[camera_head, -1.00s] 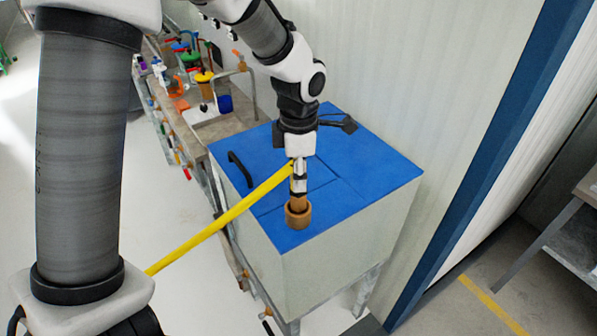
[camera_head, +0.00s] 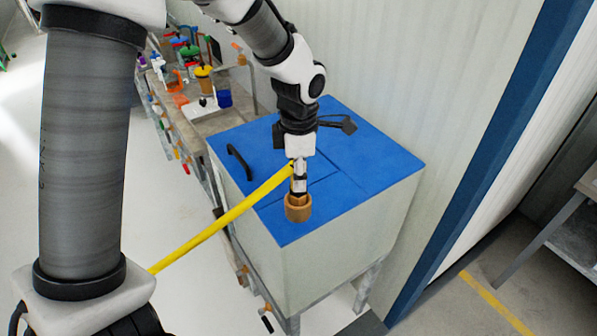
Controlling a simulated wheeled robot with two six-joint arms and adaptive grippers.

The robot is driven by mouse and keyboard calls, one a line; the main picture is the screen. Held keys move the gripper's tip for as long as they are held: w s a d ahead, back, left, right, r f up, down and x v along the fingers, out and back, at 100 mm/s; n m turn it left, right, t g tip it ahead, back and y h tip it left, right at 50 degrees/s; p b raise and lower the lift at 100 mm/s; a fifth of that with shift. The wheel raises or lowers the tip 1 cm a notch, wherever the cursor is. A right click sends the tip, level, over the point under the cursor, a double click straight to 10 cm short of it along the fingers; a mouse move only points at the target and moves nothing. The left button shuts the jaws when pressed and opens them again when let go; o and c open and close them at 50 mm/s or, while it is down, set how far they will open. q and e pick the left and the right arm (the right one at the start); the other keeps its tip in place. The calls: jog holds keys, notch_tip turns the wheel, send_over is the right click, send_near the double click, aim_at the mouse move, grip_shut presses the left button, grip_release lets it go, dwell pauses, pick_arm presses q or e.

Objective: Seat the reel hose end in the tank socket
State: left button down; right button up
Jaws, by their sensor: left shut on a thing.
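The yellow reel hose (camera_head: 222,222) runs up from the lower left to my left gripper (camera_head: 299,180). My left gripper is shut on the hose end, which points down, roughly upright. The fingers hide most of the hose end. The brown, ring-shaped tank socket (camera_head: 298,211) is at the front corner of the tank's blue top (camera_head: 345,172). The hose end's lower tip is at the socket's mouth and appears to dip inside its rim. How deep it sits I cannot tell. My right gripper is not in view.
A black handle (camera_head: 239,162) is on the left of the blue top, and a dark flat piece (camera_head: 340,124) lies at its back. A bench (camera_head: 196,109) with colourful bottles stands behind left. A pale wall and blue post (camera_head: 480,165) are to the right.

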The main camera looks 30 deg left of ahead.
pick_arm(q)
jog(key=shift+f+b, duration=0.65)
jog(key=shift+f, duration=0.35)
jog(key=c, duration=0.7)
grip_release()
jog(key=shift+c, duration=0.2)
notch_tip(320, 180, up, 12)
jog(key=shift+r, duration=0.1)
